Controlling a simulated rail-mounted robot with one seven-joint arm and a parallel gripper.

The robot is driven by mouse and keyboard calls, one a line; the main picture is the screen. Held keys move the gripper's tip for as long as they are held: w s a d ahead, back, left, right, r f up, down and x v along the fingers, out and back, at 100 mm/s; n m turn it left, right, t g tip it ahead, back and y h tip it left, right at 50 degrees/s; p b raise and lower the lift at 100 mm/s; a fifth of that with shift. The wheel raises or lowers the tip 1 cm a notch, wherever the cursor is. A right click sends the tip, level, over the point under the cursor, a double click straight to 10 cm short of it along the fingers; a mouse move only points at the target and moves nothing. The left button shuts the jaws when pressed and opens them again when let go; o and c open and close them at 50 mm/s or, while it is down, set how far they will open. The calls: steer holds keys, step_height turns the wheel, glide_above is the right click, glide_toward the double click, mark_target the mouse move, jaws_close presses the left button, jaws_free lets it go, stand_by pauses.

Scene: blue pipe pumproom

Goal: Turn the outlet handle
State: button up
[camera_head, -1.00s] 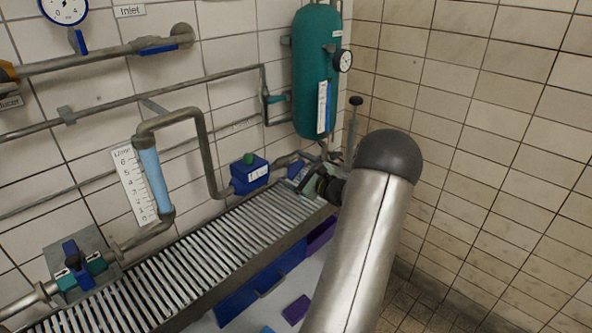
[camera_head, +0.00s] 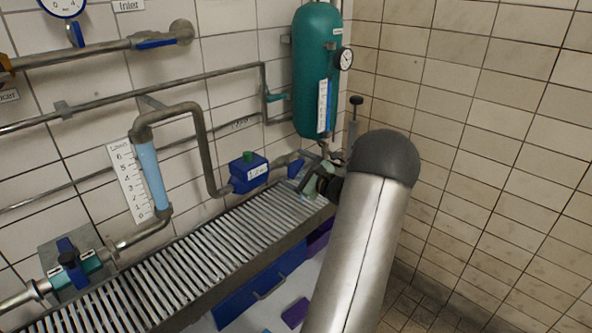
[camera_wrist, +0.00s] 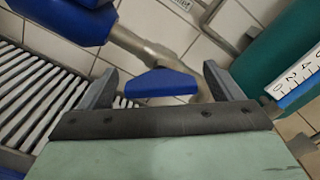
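The outlet handle (camera_wrist: 160,83) is a flat blue lever on a grey metal pipe. In the wrist view it lies ahead of my gripper (camera_wrist: 159,70), in the gap between the two dark fingers. The fingers are wide apart, with space on both sides of the handle. I cannot tell how far the handle reaches between them in depth. In the head view the blue handle (camera_head: 296,168) shows small below the green tank, beside my gripper (camera_head: 312,181). My arm partly hides the gripper there.
A green tank (camera_head: 316,75) with a gauge stands just behind and right. A blue box (camera_head: 248,177) with a green button sits on the pipe to the left. A slatted grate (camera_head: 190,265) runs below. The tiled right wall is bare.

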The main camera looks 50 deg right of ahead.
steer(key=shift+s, duration=0.1)
steer(key=s+a+b, duration=0.1)
steer(key=s, duration=1.6)
steer(key=shift+a+b, duration=0.3)
steer(key=shift+a, duration=0.1)
steer(key=w+a+r+n+g+y+p, duration=0.1)
steer(key=w+a+n+g+y, duration=0.15)
steer(key=w+a, duration=0.35)
steer(key=w+a+n+g+y+p, duration=0.1)
steer(key=w+a+n+y, duration=0.3)
steer(key=a, duration=0.4)
steer(key=w+a+n+g+y+p, duration=0.15)
steer(key=a+n+g+y, duration=0.45)
steer(key=a, duration=1.3)
steer(key=s+a+n+g+h+p, duration=0.1)
steer(key=s+a+n+g+h, duration=0.3)
steer(key=a+n, duration=0.4)
steer(key=s+a+r+n+g+h+p, duration=0.1)
steer(key=s+a+n+g+h+p, duration=0.1)
steer(key=s+a+n+g+h, duration=0.2)
steer(key=s+a+n+h, duration=0.2)
steer(key=s+a+n, duration=0.2)
steer(key=n, duration=0.1)
steer(key=shift+s+r, duration=0.2)
